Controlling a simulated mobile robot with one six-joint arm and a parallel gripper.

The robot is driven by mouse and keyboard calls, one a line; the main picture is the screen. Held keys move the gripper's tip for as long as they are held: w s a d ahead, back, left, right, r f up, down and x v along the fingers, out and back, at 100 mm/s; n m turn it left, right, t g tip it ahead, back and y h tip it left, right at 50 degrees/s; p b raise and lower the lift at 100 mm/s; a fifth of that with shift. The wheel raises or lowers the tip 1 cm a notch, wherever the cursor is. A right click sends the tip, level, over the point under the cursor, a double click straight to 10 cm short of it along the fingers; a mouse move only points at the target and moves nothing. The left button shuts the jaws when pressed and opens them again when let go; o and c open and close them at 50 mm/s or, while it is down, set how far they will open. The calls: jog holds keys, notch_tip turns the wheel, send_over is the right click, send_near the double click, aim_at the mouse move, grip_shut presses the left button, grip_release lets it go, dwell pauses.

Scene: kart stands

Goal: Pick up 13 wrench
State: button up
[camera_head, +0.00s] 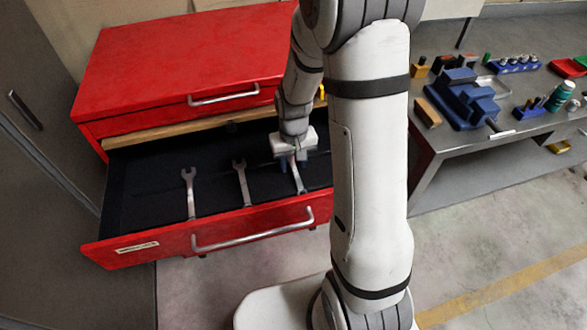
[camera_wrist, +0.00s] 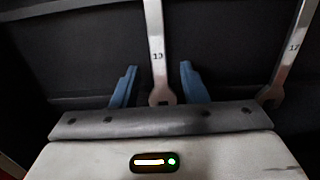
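Three metal wrenches lie in the black-lined open drawer (camera_head: 135,200): a left wrench (camera_head: 190,194), a middle wrench (camera_head: 242,183) and a right wrench (camera_head: 298,178). My gripper (camera_head: 291,158) is over the upper end of the right one, partly hiding it. In the wrist view my gripper (camera_wrist: 158,82) has its two blue fingers apart. A wrench whose mark looks like 13 (camera_wrist: 155,40) runs between them, with a gap on each side. Its open jaw end is close to the gripper body. A wrench marked 12 (camera_wrist: 288,60) lies to the right, outside the fingers.
The red tool cabinet (camera_head: 180,60) stands behind the drawer, which has a metal handle (camera_head: 255,232) on its front. A grey workbench (camera_head: 470,135) at right holds a blue fixture (camera_head: 462,98) and small parts. Open floor lies in front.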

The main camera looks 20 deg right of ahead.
grip_shut()
dwell(0.5)
